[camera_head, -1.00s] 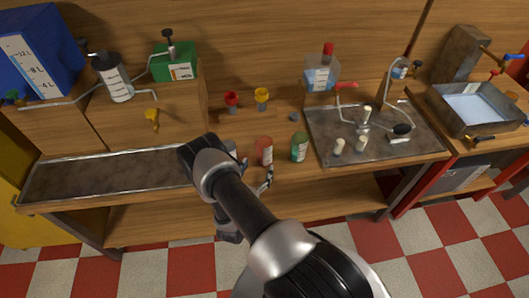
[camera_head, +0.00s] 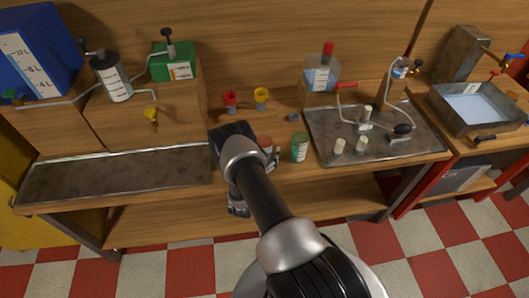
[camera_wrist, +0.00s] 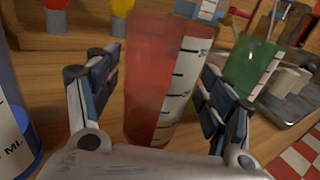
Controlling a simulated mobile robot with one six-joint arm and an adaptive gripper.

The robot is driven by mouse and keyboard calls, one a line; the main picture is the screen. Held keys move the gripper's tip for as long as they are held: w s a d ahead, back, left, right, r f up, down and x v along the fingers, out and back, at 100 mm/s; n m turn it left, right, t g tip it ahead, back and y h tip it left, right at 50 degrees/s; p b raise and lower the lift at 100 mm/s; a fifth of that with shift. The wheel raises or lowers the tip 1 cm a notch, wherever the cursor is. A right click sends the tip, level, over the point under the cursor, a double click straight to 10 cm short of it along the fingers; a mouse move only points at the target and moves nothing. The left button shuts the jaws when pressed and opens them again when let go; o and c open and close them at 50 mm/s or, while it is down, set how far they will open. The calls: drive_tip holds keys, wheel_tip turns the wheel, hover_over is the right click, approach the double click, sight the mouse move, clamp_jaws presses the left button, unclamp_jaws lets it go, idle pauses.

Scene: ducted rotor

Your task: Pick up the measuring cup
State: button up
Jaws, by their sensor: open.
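A red measuring cup (camera_wrist: 165,75) with a white graduated strip stands upright on the wooden bench. In the wrist view it lies between the two fingers of my gripper (camera_wrist: 160,92), which is open, with a gap visible on each side. In the head view the red cup (camera_head: 265,142) is mostly hidden behind my arm, and one finger of my gripper (camera_head: 275,158) shows beside it. A green graduated cup (camera_wrist: 248,66) stands to the right; it also shows in the head view (camera_head: 300,147). A blue graduated cup (camera_wrist: 12,125) is partly seen at the wrist view's left edge.
Red (camera_head: 230,98) and yellow (camera_head: 261,95) funnel-like pieces stand behind the cups. A metal tray (camera_head: 330,125) with pegs and tubing lies to the right. A long empty tray (camera_head: 110,175) lies to the left. A clear container with a red cap (camera_head: 320,75) stands behind.

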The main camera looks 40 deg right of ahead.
drive_tip(key=shift+c, duration=0.6)
drive_tip(key=c, duration=1.1)
drive_tip(key=shift+o, duration=0.2)
